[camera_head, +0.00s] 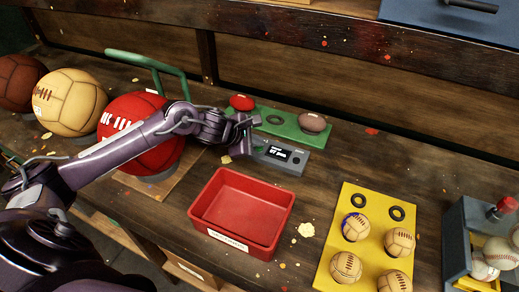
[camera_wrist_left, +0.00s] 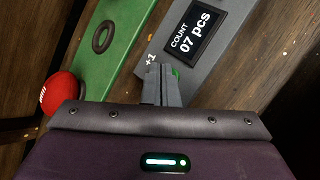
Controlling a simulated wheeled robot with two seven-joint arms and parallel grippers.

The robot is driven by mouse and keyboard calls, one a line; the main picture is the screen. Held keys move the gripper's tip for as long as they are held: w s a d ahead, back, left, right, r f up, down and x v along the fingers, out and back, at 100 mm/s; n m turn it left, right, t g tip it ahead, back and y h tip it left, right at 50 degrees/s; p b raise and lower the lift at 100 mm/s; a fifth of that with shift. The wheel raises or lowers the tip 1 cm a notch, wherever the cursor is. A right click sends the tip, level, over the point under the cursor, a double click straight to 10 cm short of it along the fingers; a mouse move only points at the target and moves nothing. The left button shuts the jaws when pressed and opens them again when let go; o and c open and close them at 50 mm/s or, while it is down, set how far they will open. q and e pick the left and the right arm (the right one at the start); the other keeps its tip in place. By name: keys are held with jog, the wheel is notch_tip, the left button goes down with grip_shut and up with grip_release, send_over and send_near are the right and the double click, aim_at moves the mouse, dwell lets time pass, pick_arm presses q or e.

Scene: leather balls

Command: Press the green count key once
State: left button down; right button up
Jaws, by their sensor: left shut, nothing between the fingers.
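The grey counter box (camera_head: 282,158) lies on the bench behind the red tray. Its dark display (camera_wrist_left: 196,33) reads "COUNT 07 pcs" in the left wrist view. A small part of the green count key (camera_wrist_left: 175,72) shows beside my fingertips, near the "+1" mark; the rest is hidden behind them. My left gripper (camera_wrist_left: 160,82) is shut and empty, its tips over or at the key. I cannot tell whether they touch it. My right gripper is not in view.
A green board (camera_head: 285,125) with a red ball (camera_head: 242,102) and a brown ball (camera_head: 312,122) lies behind the box. A red tray (camera_head: 275,205) stands in front. A yellow board (camera_head: 340,215) with tan balls is at right. Large balls stand left, by my arm.

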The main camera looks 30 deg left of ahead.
pick_arm(q)
jog(key=shift+f+b, duration=0.45)
jog(key=shift+b, duration=0.2)
dwell(0.8)
jog(key=shift+r, duration=0.1)
jog(key=shift+r+p, duration=0.3)
jog(key=shift+r, duration=0.45)
jog(key=shift+r+p, duration=1.35)
jog(key=shift+r, duration=1.15)
jog(key=shift+r, duration=0.1)
